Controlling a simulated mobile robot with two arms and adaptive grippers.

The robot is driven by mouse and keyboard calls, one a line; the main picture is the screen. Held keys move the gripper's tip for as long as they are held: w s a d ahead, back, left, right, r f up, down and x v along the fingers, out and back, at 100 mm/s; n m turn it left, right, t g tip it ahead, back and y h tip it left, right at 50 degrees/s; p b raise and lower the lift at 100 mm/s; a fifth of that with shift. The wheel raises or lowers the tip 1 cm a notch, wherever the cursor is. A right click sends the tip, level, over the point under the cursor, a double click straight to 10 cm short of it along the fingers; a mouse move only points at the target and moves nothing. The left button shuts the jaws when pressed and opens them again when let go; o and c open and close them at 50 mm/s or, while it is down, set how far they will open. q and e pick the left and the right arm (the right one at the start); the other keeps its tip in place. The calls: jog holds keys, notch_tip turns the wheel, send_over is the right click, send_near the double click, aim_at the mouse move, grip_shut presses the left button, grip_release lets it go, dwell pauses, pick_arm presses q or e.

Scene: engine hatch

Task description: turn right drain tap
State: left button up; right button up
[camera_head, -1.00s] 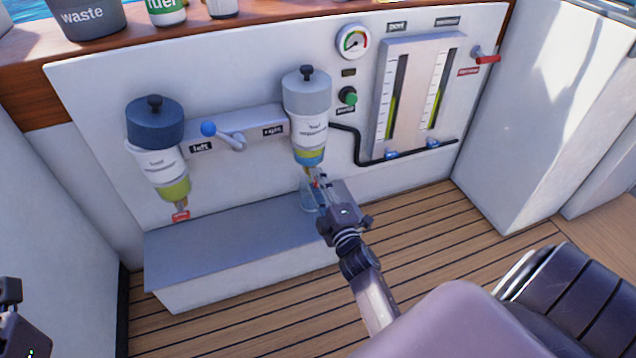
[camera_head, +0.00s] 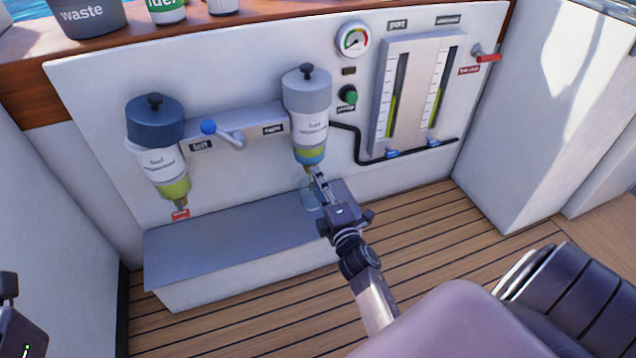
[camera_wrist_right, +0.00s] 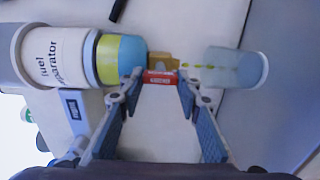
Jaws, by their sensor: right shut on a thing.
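The right fuel separator (camera_head: 309,125) hangs on the white panel, with its blue and yellow-green bowl at the bottom. In the right wrist view it lies sideways, and its brass drain outlet (camera_wrist_right: 163,61) carries the red right drain tap (camera_wrist_right: 160,77). My right gripper (camera_wrist_right: 162,80) is shut on this red tap, one finger at each end. A clear jar (camera_wrist_right: 236,68) is below the outlet, and yellow-green drops show between outlet and jar. In the head view my right gripper (camera_head: 318,182) hides most of the tap. My left gripper (camera_head: 8,315) shows only partly at the lower left edge.
The left separator (camera_head: 162,160) with its own red tap (camera_head: 180,214) hangs to the left. A blue-knobbed lever (camera_head: 222,135) sits between the separators. The grey ledge (camera_head: 235,240) is below. Gauges and sight tubes (camera_head: 415,100) are at the right.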

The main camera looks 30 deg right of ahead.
jog(key=o, duration=1.2)
jog(key=shift+c, duration=0.2)
jog(key=shift+s, duration=0.1)
jog(key=v, duration=0.7)
jog(key=shift+s, duration=0.15)
